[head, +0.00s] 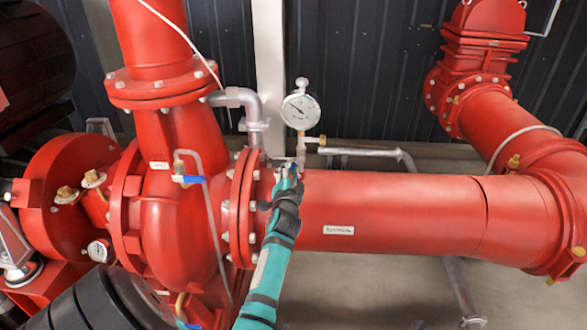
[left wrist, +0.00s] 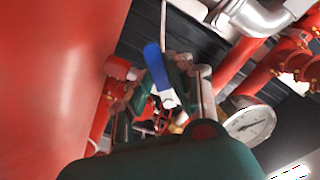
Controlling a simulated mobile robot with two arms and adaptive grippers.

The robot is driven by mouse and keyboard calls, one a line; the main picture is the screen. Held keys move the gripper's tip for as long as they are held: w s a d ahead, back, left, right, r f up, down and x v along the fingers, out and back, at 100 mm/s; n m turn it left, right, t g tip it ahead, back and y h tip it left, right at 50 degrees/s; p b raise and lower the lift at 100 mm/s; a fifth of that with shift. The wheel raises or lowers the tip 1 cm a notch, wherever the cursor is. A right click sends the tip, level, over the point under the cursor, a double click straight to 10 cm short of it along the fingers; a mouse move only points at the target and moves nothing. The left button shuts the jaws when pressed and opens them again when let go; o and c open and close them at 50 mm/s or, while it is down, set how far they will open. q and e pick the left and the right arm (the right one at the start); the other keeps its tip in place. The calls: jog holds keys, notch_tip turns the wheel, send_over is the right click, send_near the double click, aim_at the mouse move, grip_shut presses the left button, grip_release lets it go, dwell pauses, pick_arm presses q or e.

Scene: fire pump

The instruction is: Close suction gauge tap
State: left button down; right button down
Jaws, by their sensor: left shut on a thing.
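The suction gauge (head: 301,110) is a round white dial standing above the large red suction pipe (head: 390,210). It also shows at the lower right of the left wrist view (left wrist: 248,123). Its tap has a blue lever (left wrist: 153,56), seen between my fingers in the left wrist view. My left gripper (head: 287,172) is at the tap below the gauge, beside the pipe flange. In the left wrist view the gripper (left wrist: 162,88) is shut on the blue lever, whose end sticks out past the fingers. The tap body is mostly hidden by the gripper. My right gripper is not in view.
The red pump casing (head: 172,225) and bolted flange (head: 242,208) stand left of my arm. Another blue-handled tap (head: 188,179) is on the pump. A grey pipe elbow (head: 238,97) rises behind the flange. A thin grey pipe (head: 360,151) runs behind the suction pipe.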

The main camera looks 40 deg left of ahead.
pick_arm(q)
jog(key=m, duration=0.1)
jog(key=r+m+p, duration=0.1)
jog(key=m, duration=0.1)
jog(key=shift+s+a+r+m+p, duration=0.2)
jog(key=shift+s+a+m+p, duration=0.1)
jog(key=shift+m, duration=0.1)
jog(key=shift+a+r+m+p, duration=0.1)
jog(key=shift+r+m+p, duration=0.25)
jog(key=shift+m, duration=0.5)
jog(key=shift+r+m+p, duration=0.1)
jog(key=shift+m+p, duration=0.3)
jog(key=shift+m, duration=0.4)
jog(key=shift+a+r+m+p, duration=0.1)
jog(key=shift+r+m+p, duration=0.25)
jog(key=shift+m, duration=0.5)
jog(key=shift+f, duration=0.1)
jog(key=c, duration=1.2)
grip_release()
jog(key=shift+c, duration=0.2)
jog(key=shift+s+d, duration=0.1)
jog(key=shift+d, duration=0.05)
jog(key=v, duration=1.2)
